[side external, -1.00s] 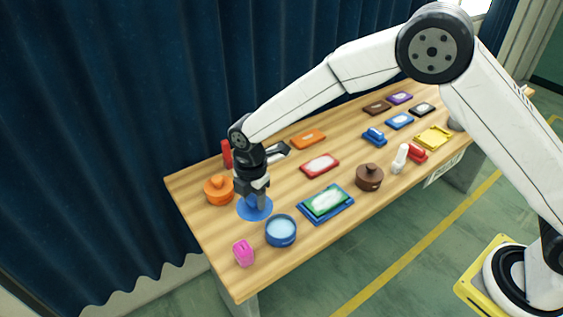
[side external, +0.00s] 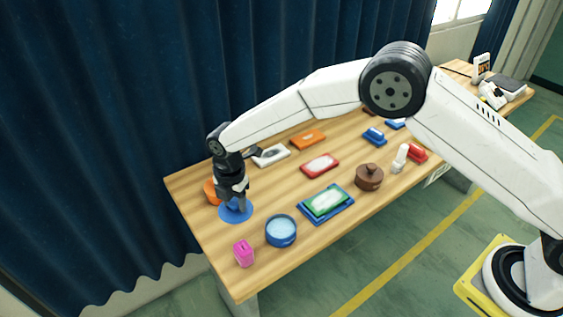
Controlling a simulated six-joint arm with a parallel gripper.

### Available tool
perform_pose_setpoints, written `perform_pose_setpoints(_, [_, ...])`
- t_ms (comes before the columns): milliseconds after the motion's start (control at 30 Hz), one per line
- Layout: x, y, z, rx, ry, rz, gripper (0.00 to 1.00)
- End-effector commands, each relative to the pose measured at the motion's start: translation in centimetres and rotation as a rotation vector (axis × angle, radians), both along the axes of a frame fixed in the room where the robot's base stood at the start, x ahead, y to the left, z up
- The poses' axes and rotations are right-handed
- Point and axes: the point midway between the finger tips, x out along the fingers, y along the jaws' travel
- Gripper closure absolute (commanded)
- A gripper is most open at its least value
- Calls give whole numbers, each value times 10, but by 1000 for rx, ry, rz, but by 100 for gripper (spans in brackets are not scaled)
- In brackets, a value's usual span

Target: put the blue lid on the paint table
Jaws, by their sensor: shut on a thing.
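The blue lid (side external: 230,216) is a flat round disc at the left end of the long wooden table (side external: 275,193). My gripper (side external: 237,204) points down and is shut on the middle of the lid. I cannot tell whether the lid touches the tabletop or hangs just above it. A round blue pot (side external: 281,231) with a pale blue inside stands open to the right of the lid, apart from it. No label shows which table is the paint table.
An orange pot (side external: 211,192) is partly hidden behind my gripper. A pink item (side external: 243,253) sits at the near left edge. A green-and-blue tray stack (side external: 327,201), a red tray (side external: 320,165) and a brown pot (side external: 369,177) stand rightward. A second table (side external: 515,96) with devices is far right.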

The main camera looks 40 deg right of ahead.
Motion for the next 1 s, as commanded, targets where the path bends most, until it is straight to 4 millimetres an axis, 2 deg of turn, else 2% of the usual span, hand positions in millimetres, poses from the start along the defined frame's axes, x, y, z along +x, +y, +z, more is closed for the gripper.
perform_pose_setpoints(267, [0, 0, -12, -1, 1, -1, 100])
perform_pose_setpoints(700, [0, 0, -54, -1, 1, -1, 100])
perform_pose_setpoints(1000, [0, 0, -72, -1, 1, -1, 100])
